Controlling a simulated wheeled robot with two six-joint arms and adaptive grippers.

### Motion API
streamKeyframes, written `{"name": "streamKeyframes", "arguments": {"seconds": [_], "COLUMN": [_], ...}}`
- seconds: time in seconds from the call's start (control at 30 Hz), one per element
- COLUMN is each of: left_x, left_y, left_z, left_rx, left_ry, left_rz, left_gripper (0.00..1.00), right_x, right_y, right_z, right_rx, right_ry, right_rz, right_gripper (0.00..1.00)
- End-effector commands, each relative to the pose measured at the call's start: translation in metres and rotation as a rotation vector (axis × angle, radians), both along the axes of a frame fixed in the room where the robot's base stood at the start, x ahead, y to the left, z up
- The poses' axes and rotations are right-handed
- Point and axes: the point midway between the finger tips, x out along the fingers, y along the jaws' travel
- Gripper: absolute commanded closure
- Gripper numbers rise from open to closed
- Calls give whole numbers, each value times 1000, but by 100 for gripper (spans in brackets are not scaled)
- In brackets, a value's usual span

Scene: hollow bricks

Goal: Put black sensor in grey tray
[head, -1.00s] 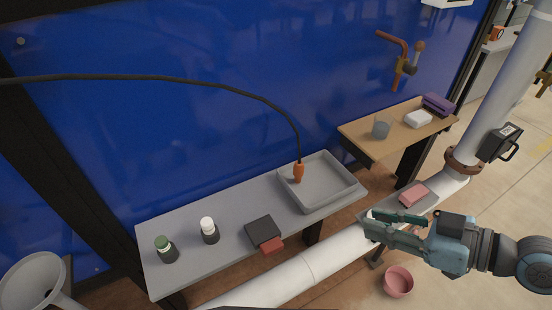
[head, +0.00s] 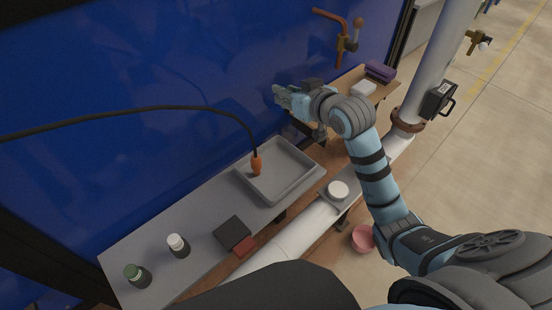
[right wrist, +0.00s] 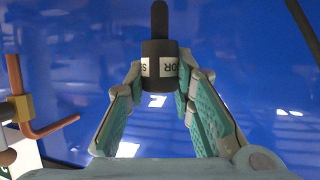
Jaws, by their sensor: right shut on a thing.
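The black sensor (right wrist: 158,52) is a dark cylinder with a white lettered label and a narrow stem pointing up in the right wrist view. My right gripper (right wrist: 160,88) is shut on it. In the head view the right gripper (head: 282,96) is in front of the blue wall, above and behind the grey tray (head: 298,183); I cannot make out the sensor there. The grey tray sits at the right end of the grey shelf. My left gripper is not in view.
An orange plug (head: 256,164) hangs on a black cable at the tray. A wooden shelf and a pipe with a valve are at right.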

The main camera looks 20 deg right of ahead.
Motion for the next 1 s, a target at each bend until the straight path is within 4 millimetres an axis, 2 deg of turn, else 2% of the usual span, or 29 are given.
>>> {"name": "streamKeyframes", "arguments": {"seconds": [0.07, 0.17, 0.3, 0.4, 0.57, 0.73, 0.8, 1.0], "left_x": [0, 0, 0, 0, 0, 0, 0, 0], "left_y": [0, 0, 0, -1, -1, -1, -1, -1], "left_z": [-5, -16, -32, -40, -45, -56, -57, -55], "left_rx": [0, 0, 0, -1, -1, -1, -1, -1], "left_ry": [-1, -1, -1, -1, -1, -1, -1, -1], "left_rz": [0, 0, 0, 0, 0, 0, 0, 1], "left_gripper": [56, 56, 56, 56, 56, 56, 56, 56], "right_x": [1, 0, -1, -1, 0, -1, -1, -1], "right_y": [-1, -2, -2, -2, -3, -3, -3, -3], "right_z": [-15, -50, -108, -138, -161, -195, -200, -199], "right_rx": [0, -3, -3, -5, -6, -5, -5, -6], "right_ry": [6, 8, 8, 5, 2, 3, 2, 0], "right_rz": [-17, -18, -18, -18, -17, -17, -17, -17], "right_gripper": [100, 100, 100, 100, 100, 100, 100, 100]}}
